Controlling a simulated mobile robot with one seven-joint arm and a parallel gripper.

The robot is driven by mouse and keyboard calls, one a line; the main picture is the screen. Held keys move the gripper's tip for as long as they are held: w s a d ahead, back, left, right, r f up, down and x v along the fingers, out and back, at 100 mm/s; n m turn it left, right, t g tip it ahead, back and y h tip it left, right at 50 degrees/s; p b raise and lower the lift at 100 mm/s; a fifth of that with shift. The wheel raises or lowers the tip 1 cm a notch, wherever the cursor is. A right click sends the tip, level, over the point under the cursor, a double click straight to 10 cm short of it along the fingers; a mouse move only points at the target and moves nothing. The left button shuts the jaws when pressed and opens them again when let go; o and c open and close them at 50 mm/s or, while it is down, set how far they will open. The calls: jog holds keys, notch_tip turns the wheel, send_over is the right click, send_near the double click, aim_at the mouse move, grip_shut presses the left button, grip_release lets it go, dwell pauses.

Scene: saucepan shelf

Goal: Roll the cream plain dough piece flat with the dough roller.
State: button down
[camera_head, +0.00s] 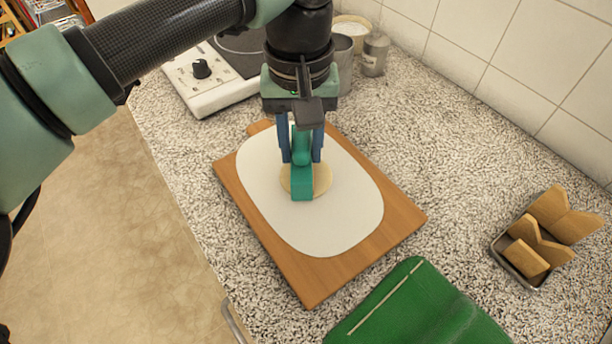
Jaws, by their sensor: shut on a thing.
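My gripper (301,150) points down over the wooden board (317,278) and is shut on the green dough roller (301,180). The roller's lower end is over the cream plain dough piece (322,178) and hides its middle; whether it touches the dough I cannot tell for sure. The dough looks round and rather flat, and shows on both sides of the roller. It lies on a white rounded mat (335,222) on the board.
A hot plate with a knob (201,68) stands behind the board, beside metal canisters (375,54). A green cloth-like item (425,312) lies in front. A metal tray (515,268) with wooden pieces (550,225) stands at right. Bare speckled counter (440,165) lies between.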

jog(key=shift+a, duration=1)
jog(key=shift+a+f, duration=0.15)
jog(key=shift+f, duration=0.05)
jog(key=shift+s+d+f, duration=0.1)
jog(key=shift+d+f, duration=0.05)
jog(key=shift+d, duration=0.3)
jog(key=shift+s+d+f, duration=0.1)
jog(key=shift+d+f, duration=0.05)
jog(key=shift+d, duration=0.3)
jog(key=shift+w+d, duration=0.1)
jog(key=shift+d, duration=0.95)
jog(key=shift+d+r, duration=0.1)
jog(key=shift+d, duration=0.05)
jog(key=shift+d, duration=0.1)
jog(key=shift+w+d+r, duration=0.1)
jog(key=shift+d+r, duration=0.05)
jog(key=shift+d, duration=0.65)
jog(key=shift+f, duration=0.2)
